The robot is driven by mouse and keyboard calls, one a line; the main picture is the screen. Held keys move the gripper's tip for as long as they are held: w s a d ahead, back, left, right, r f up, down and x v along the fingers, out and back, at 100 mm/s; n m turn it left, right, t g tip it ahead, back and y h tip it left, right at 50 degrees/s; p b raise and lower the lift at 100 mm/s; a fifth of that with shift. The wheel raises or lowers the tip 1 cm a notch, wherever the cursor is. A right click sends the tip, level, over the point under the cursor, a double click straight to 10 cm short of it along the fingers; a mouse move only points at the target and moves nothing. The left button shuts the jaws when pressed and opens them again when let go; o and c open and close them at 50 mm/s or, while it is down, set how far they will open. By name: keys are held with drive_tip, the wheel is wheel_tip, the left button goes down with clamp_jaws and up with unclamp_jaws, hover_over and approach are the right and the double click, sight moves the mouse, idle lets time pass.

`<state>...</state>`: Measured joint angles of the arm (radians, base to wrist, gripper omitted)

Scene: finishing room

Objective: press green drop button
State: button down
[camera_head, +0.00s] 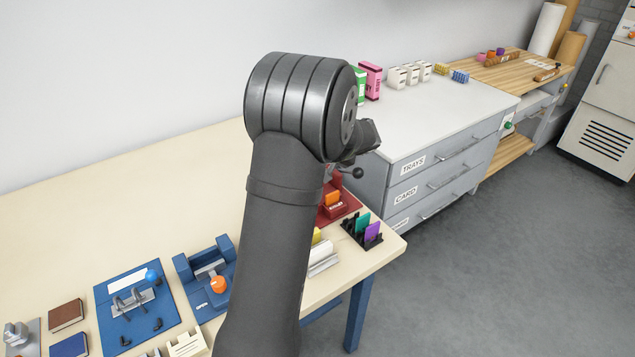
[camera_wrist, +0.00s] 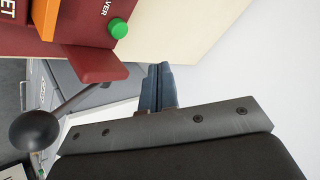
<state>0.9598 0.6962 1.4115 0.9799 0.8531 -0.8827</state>
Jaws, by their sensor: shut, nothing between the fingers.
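A round green button (camera_wrist: 119,28) shows at the top of the wrist view, on a red device (camera_wrist: 50,42) beside lettering that ends in "VER". No label reading "drop" can be made out. Another small green button (camera_head: 508,125) shows in the head view, at the right end of the grey drawer cabinet. My gripper (camera_wrist: 158,75) is shut and empty in the wrist view. Its fingertips appear below and to the right of the nearer green button, apart from it in the picture. In the head view my arm hides most of the gripper and part of the red device (camera_head: 330,213).
A lever with a black ball (camera_wrist: 37,130) sticks out from the red device. A black rack (camera_head: 362,232) with coloured cards stands at the cream table's right corner. Blue fixtures (camera_head: 137,305) lie left of my arm. The grey drawer cabinet (camera_head: 440,165) stands beyond the table.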

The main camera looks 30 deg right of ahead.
drive_tip(key=shift+f, duration=2.6)
drive_tip(key=shift+f, duration=0.95)
idle(0.7)
drive_tip(key=shift+r, duration=0.95)
drive_tip(key=shift+r, duration=0.15)
drive_tip(key=shift+r, duration=2.4)
drive_tip(key=shift+f, duration=0.1)
